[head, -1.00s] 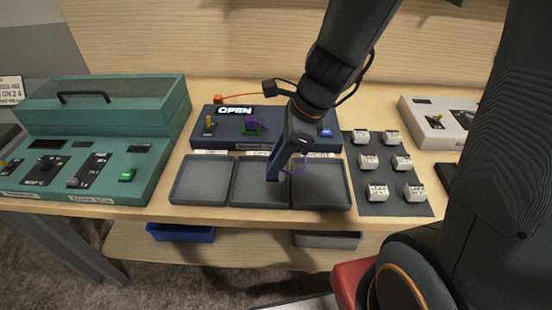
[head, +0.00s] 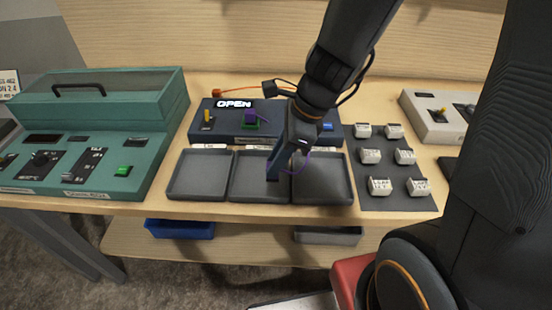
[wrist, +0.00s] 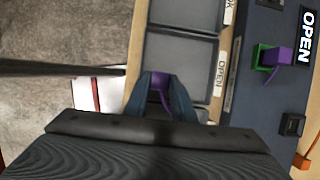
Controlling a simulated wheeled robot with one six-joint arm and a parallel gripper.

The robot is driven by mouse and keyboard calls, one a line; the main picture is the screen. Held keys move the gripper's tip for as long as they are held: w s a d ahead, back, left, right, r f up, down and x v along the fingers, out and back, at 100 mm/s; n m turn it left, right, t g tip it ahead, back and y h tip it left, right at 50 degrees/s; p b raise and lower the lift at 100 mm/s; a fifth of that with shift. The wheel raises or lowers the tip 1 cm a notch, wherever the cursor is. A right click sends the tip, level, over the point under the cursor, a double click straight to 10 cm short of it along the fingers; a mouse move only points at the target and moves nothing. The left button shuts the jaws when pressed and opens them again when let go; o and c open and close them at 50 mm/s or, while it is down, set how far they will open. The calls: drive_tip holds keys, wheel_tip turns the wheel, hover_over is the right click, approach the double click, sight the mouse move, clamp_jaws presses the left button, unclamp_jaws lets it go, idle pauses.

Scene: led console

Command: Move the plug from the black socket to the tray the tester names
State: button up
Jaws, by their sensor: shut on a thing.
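The tester (head: 225,135) is a dark blue box behind the trays, and its display (head: 235,104) reads OPEN. My gripper (head: 272,178) points down over the middle tray (head: 245,185). It is shut on a purple plug (wrist: 160,82), whose thin purple lead loops beside the gripper. The wrist view shows the label OPEN beside the middle tray (wrist: 180,62) and a partly cut label ending in K beside the left tray (wrist: 188,12). Another purple plug (wrist: 283,55) sits in a green socket on the tester. A black socket (wrist: 291,125) shows empty. My arm hides part of the tester.
The left tray (head: 200,190) and right tray (head: 335,190) look empty. A teal console (head: 110,165) stands at the left. A dark mat (head: 388,203) with several white blocks lies to the right. A grey device (head: 430,118) is behind it.

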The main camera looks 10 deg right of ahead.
drive_tip(key=shift+f+b, duration=1.4)
drive_tip(key=shift+f, duration=0.95)
idle(2.5)
drive_tip(key=o, duration=1.7)
drive_tip(key=shift+c, duration=0.2)
drive_tip(key=shift+r, duration=0.2)
drive_tip(key=shift+r+p, duration=3.35)
drive_tip(key=shift+p, duration=0.45)
